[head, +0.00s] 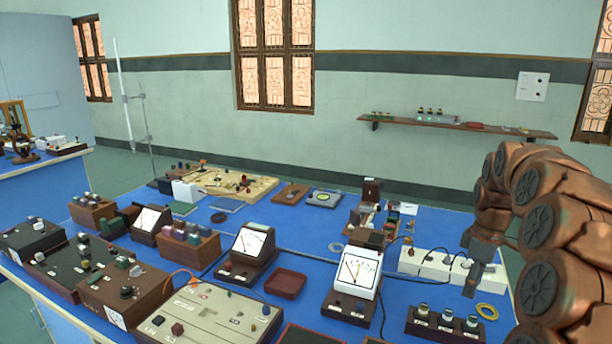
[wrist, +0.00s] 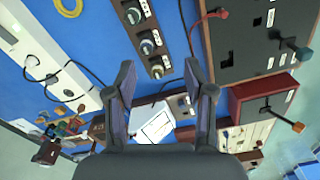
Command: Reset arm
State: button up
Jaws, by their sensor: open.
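My arm comes in from the right in the head view, folded and copper-brown. My gripper (head: 473,279) hangs at its end over the right part of the blue bench (head: 312,262), near the white power strip. In the wrist view my gripper (wrist: 163,95) shows two dark fingers spread wide, with nothing between them. A meter with a white face (wrist: 157,126) shows behind the gap, apart from the fingers. Whether the fingertips clear the bench by much is hard to tell.
Near the gripper are the white power strip (head: 432,265), a dark box with several knobs (head: 445,325), a yellow ring (head: 487,311) and an upright meter (head: 358,272). A red-brown tray (head: 285,283) lies mid-bench. A wall shelf (head: 455,126) is behind. Some blue surface is bare.

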jog(key=s+a+r+m, duration=0.2)
jog(key=s+a, duration=0.5)
jog(key=a, duration=0.3)
jog(key=s+a+f+m, duration=0.1)
jog(key=s+a, duration=0.3)
jog(key=s, duration=0.5)
jog(key=s+a+f+m+g, duration=0.1)
jog(key=s+a+m, duration=0.3)
jog(key=s, duration=0.5)
jog(key=s+a+f+m, duration=0.2)
jog(key=s+a, duration=0.2)
jog(key=s, duration=0.6)
jog(key=shift+f+g+p, duration=0.4)
jog(key=shift+p, duration=0.05)
